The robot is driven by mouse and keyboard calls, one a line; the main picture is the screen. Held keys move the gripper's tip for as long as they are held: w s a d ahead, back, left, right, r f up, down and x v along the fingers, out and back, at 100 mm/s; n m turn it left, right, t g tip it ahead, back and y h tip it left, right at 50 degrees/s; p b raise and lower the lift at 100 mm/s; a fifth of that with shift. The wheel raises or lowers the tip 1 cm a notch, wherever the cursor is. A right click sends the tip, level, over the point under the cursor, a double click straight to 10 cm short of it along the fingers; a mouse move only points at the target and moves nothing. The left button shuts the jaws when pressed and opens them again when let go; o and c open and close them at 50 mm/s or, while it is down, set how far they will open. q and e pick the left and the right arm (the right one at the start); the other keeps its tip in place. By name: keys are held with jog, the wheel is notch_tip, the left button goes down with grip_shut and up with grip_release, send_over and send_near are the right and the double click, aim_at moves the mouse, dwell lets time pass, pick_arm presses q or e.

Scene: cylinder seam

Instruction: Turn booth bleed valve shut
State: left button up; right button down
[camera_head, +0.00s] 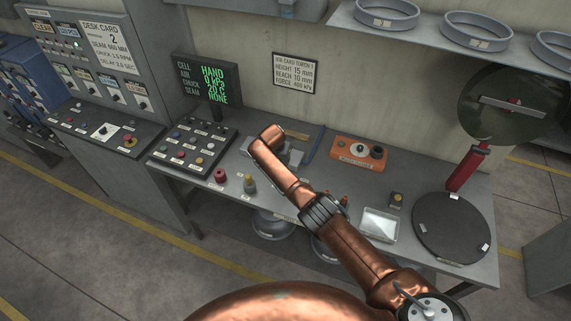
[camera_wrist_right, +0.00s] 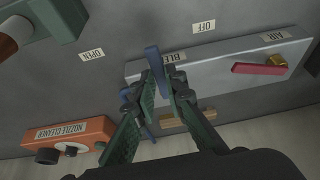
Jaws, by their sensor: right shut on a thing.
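In the right wrist view, my right gripper (camera_wrist_right: 162,88) has its green fingers shut on a blue lever (camera_wrist_right: 153,62). The lever sits at the end of a grey block (camera_wrist_right: 225,62) whose label, partly covered, begins "BLE". Its free end points between the OPEN label (camera_wrist_right: 92,54) and the OFF label (camera_wrist_right: 204,27). In the head view, my copper right arm reaches across the bench and hides most of the gripper and the lever. My left gripper is not in view.
A red AIR handle (camera_wrist_right: 260,68) is on the same block. An orange nozzle cleaner (camera_head: 358,153) stands to the right on the bench (camera_head: 405,178). A button panel (camera_head: 190,150) lies left, near a red knob (camera_head: 220,175). A dark round turntable (camera_head: 450,230) is at the right.

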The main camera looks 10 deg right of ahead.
jog(key=shift+w+a, duration=0.1)
jog(key=shift+a, duration=0.05)
jog(key=shift+m, duration=0.3)
jog(key=c, duration=2)
grip_release()
jog(key=shift+o, duration=0.2)
jog(key=v, duration=1.2)
jog(key=shift+w, duration=0.15)
